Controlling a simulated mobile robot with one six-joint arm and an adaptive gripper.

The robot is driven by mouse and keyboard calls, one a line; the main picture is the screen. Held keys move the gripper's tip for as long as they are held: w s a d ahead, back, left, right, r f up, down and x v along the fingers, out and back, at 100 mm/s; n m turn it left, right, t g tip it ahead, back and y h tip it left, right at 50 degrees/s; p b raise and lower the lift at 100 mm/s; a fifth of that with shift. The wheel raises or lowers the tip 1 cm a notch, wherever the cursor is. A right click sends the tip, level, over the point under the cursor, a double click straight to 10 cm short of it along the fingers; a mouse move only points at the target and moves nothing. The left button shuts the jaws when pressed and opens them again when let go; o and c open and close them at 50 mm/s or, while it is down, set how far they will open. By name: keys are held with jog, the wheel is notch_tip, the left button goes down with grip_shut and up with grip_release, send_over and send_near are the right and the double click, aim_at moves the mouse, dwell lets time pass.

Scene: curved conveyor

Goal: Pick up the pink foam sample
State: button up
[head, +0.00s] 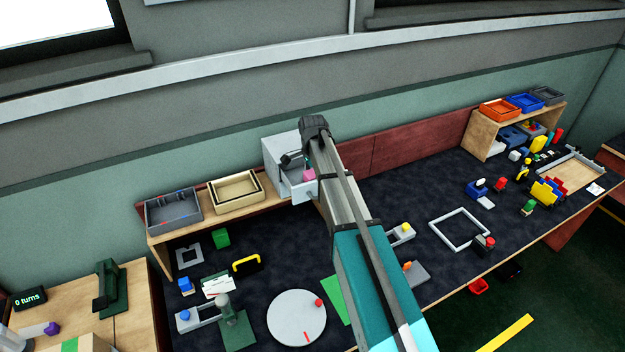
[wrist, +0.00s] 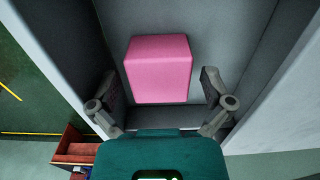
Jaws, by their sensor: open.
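The pink foam sample (wrist: 158,70) is a pink block lying inside a grey open-topped drawer or box, seen in the wrist view. It also shows in the head view (head: 309,175), partly hidden, in the pale grey cabinet's open compartment (head: 303,190). My gripper (wrist: 162,92) is open, with one finger on each side of the block in the wrist view. Clear gaps show between both fingers and the block. In the head view my gripper (head: 290,160) is at the cabinet, and my arm hides part of it. The height of my fingertips over the block is hard to tell.
The compartment's grey walls (wrist: 268,60) stand close around my gripper. A wooden shelf with a grey tray (head: 173,211) and a beige tray (head: 235,192) is left of the cabinet. The dark bench below holds a round grey disc (head: 297,318) and several small objects.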

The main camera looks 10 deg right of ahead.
aim_at(313, 173)
dwell(0.3)
jog(key=c, duration=0.7)
jog(key=shift+r, duration=0.1)
notch_tip(313, 173, up, 3)
jog(key=p, duration=0.3)
jog(key=shift+s+d+r+p, duration=0.1)
jog(key=shift+s+r+p, duration=1.6)
jog(key=shift+s, duration=0.65)
jog(key=shift+s+a+r+p, duration=0.1)
jog(key=shift+s+r+p, duration=1.5)
jog(key=shift+s, duration=0.75)
jog(key=shift+s+d+r+p, duration=0.1)
jog(key=shift+s+r+p, duration=1.6)
jog(key=shift+s, duration=0.65)
jog(key=shift+f, duration=0.15)
